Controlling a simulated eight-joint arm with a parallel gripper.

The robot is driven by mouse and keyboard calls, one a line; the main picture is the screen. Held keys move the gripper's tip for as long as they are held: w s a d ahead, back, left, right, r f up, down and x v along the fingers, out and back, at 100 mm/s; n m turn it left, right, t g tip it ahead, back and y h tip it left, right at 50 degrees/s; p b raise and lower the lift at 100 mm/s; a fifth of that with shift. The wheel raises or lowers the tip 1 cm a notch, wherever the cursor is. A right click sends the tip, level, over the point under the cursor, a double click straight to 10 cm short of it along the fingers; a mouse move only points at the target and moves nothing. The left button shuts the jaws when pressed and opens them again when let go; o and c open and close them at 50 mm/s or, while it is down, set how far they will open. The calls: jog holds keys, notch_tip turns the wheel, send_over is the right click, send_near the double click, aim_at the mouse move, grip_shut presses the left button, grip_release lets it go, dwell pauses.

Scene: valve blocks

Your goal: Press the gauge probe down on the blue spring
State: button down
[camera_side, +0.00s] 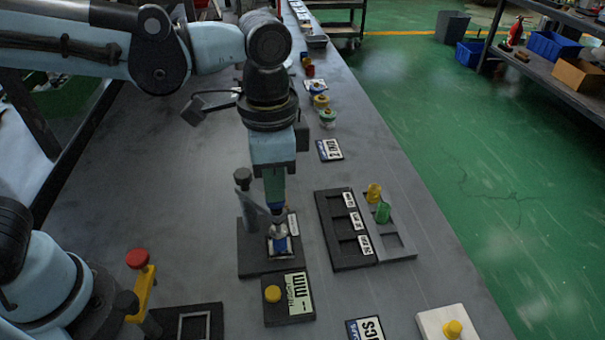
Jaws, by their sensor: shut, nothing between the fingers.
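The gauge stand has a dark square base (255,262) and a dark-topped post (243,180) on its left. The blue spring (281,246) is on this base, in a light-framed seat. The silver gauge probe (278,229) is right above the spring. My gripper (276,211) points straight down over the probe, with its fingers shut and nothing held. The fingertips are at the top of the probe; I cannot tell whether they touch it. My gripper and the probe hide part of the spring's upper end.
A black unit (288,315) with a yellow button (272,293) and a display stands in front of the base. A labelled black tray (333,235) and a grey tray with green (383,212) and yellow (374,193) parts lie right. A red-knobbed yellow lever (142,285) stands left.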

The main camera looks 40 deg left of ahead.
jog(key=shift+r, duration=1.3)
jog(key=a+f+n+t, duration=0.3)
jog(key=a+n+t, duration=0.4)
jog(key=a, duration=1.1)
jog(key=shift+s+n, duration=0.2)
jog(key=shift+n, duration=0.8)
jog(key=shift+f, duration=0.1)
jog(key=d+r+m+g, duration=0.4)
jog(key=d+r+m, duration=0.1)
jog(key=d, duration=0.4)
jog(key=d+r+m+g, duration=0.3)
jog(key=d+r+m, duration=0.1)
jog(key=d, duration=0.5)
jog(key=shift+w+f, duration=0.2)
jog(key=shift+f, duration=2.75)
